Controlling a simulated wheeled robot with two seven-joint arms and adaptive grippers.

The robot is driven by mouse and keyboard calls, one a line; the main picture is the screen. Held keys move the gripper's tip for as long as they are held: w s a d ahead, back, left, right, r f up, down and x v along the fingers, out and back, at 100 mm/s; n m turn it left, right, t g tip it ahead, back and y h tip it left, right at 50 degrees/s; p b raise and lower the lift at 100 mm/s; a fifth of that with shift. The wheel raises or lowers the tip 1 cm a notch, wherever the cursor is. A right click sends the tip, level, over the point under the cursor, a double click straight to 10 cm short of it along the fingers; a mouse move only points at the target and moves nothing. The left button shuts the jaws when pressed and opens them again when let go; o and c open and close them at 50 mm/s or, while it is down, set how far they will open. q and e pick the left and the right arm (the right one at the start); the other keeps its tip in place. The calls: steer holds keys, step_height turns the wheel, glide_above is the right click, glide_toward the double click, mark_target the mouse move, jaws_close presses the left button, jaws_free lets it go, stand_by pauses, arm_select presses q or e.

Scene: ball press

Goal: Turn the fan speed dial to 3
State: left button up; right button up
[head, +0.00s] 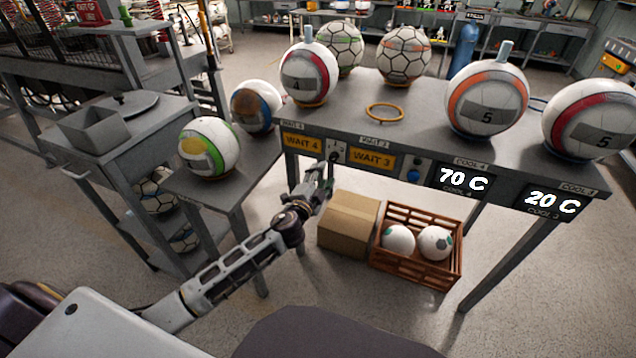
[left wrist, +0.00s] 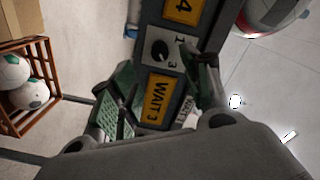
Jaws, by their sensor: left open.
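The fan speed dial is a small black knob (left wrist: 159,50) on a pale plate with a 1 and a 3 beside it. Its pointer direction is too small to tell. In the head view its plate (head: 337,152) sits on the table's front edge between the WAIT 4 and WAIT 3 signs, with the knob mostly hidden by my gripper. My left gripper (head: 326,172) is just in front of and below the plate. In the left wrist view its green-padded fingers (left wrist: 167,88) are open, empty, on either side of the WAIT 3 sign, short of the knob.
The grey table (head: 420,120) carries several balls and a yellow ring (head: 385,112). A blue button (head: 414,175) is right of the WAIT 3 sign (head: 372,159). A cardboard box (head: 347,222) and a brown crate (head: 418,271) with two balls stand below.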

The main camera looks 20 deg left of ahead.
arm_select(q)
steer(key=shift+s+a, duration=0.1)
steer(key=shift+s, duration=1.4)
